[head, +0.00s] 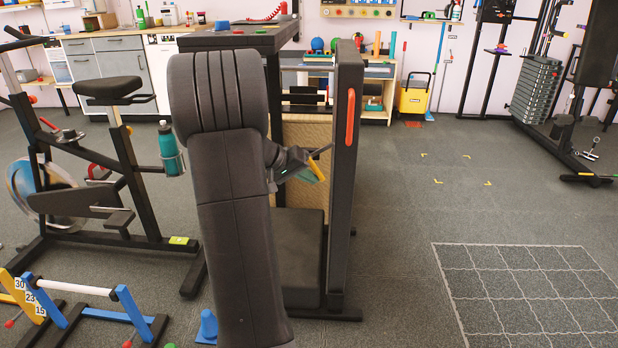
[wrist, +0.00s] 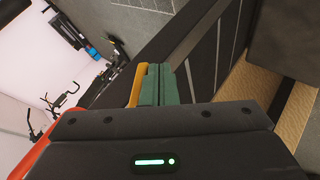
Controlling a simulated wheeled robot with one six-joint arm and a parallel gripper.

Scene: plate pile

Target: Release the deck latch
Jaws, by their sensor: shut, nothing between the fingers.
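The dark deck (head: 343,200) stands upright, folded against the machine's frame, with an orange handle (head: 350,117) on its edge. A short yellow lever (head: 317,169), which looks like the latch, shows beside the deck at mid height. My gripper (head: 304,172) is left of the deck at this lever. In the wrist view my shut green fingers (wrist: 160,85) hold nothing between them. The yellow lever (wrist: 137,86) lies along their left side there, very close or touching; I cannot tell which. My arm hides part of the machine in the head view. The latch's mounting is not clear.
An exercise bike (head: 110,150) stands left, with blue-and-yellow hurdles (head: 85,300) in front of it. A blue cone (head: 207,326) is on the floor near my arm. A weight rack (head: 537,90) is at the back right. The floor right of the deck is open.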

